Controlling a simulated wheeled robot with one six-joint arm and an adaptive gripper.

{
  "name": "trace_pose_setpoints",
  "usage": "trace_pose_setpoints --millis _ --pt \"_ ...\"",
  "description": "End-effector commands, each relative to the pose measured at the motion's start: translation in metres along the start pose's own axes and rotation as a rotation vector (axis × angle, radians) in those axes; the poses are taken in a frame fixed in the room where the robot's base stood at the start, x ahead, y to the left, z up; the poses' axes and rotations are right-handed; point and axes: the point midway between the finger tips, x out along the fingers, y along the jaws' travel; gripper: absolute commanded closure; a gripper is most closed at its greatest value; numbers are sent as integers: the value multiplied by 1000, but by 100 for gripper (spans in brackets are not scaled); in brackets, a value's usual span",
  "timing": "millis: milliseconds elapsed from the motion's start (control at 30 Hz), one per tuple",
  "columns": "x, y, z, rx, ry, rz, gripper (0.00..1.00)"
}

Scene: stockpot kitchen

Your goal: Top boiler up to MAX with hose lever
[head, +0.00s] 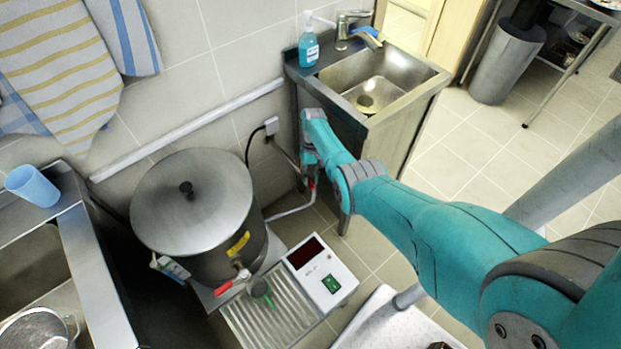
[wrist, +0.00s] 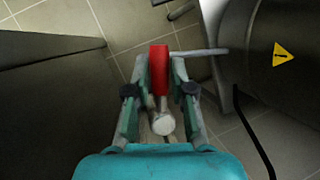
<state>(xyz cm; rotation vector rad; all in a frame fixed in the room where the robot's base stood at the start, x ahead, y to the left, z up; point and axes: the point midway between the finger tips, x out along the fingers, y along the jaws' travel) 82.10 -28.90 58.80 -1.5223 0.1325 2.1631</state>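The boiler (head: 197,215) is a large steel pot with its lid on. Its side also shows at the right of the wrist view (wrist: 283,90). The water level and any MAX mark cannot be made out. The red hose lever (wrist: 160,68) lies between my gripper's (wrist: 160,72) two fingers, which straddle it with narrow gaps seen at both sides. A round pale end (wrist: 163,124) sits at the near end of the lever. In the head view my gripper (head: 311,170) points down between the boiler and the sink, and a pale hose (head: 290,209) runs from there toward the boiler.
The steel sink (head: 400,75) is behind my gripper. A black cable (wrist: 257,140) hangs near the boiler.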

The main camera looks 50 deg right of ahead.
Motion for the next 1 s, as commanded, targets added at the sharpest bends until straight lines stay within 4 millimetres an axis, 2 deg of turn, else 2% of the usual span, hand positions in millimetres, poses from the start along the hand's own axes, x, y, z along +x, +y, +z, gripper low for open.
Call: trace_pose_setpoints --millis 67,367,533,667,1000 --pt "0 0 0 0 0 0 56" --pt "0 0 0 1 -1 0 56" --pt "-7 -1 2 0 0 0 56" --pt "-18 -4 7 0 1 0 56" --pt "-65 -14 26 0 1 1 56"
